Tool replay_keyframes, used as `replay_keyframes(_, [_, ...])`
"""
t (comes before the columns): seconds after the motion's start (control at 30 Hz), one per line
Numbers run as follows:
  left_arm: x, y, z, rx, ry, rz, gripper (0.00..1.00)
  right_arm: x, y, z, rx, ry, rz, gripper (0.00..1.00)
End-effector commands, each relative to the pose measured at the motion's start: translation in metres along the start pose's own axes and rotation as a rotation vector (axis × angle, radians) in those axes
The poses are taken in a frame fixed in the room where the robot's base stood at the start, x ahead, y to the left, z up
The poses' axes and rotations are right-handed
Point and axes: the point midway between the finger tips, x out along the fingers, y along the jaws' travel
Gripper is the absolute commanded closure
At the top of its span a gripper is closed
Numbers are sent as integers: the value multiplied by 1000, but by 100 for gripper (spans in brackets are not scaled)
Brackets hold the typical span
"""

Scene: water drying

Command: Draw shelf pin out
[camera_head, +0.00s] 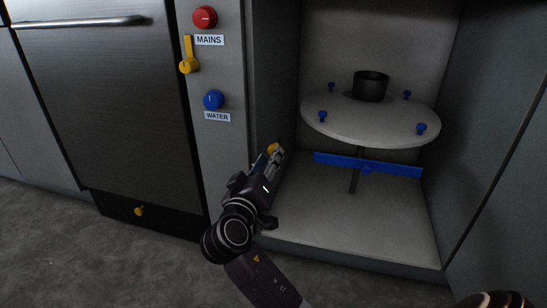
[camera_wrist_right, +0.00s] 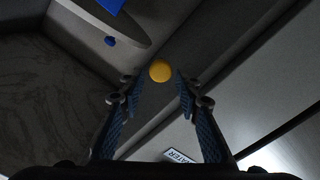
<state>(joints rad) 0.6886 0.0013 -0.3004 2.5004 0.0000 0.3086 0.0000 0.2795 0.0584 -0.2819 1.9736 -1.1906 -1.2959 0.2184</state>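A yellow round knob, which looks like the shelf pin (camera_head: 273,148), shows at the lower left of the open cabinet in the head view. In the right wrist view the yellow knob (camera_wrist_right: 160,70) lies just beyond and between the two fingertips. My right gripper (camera_head: 271,157) reaches up to it from below; in the wrist view its fingers (camera_wrist_right: 158,84) are apart with nothing held. No contact with the knob is visible. The pin's shaft is hidden behind the knob. My left gripper is not in view.
A round grey shelf (camera_head: 350,128) with blue pegs and a black pot (camera_head: 370,86) stands inside the cabinet, above a blue bar (camera_head: 368,163). Left of the cabinet are a red knob (camera_head: 205,17), a yellow lever (camera_head: 188,58) and a blue knob (camera_head: 213,99).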

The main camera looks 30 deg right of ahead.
Motion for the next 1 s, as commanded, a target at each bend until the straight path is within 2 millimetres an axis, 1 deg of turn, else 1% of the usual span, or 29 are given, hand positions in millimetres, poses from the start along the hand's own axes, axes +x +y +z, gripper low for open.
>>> replay_keyframes(0.03, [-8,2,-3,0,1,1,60,9,-2,3,-1,3,3,69])
replay_keyframes(0.1, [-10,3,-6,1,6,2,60,21,-2,3,-1,2,3,69])
replay_keyframes(0.2, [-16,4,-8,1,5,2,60,34,-2,2,-1,3,1,69])
replay_keyframes(0.3, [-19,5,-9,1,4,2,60,42,-2,2,-2,2,0,69])
replay_keyframes(0.4, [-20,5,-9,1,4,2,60,46,-1,0,-2,2,-1,69])
replay_keyframes(0.63, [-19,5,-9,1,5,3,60,47,-1,0,-2,1,-2,69])
replay_keyframes(0.67, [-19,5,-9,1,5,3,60,47,-1,0,-2,1,-2,71])
replay_keyframes(0.9, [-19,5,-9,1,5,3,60,47,-1,0,-2,1,-2,97])
replay_keyframes(0.93, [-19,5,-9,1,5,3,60,47,-1,0,-2,1,-3,100])
replay_keyframes(1.0, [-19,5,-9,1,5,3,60,47,-1,0,-2,1,-3,100])
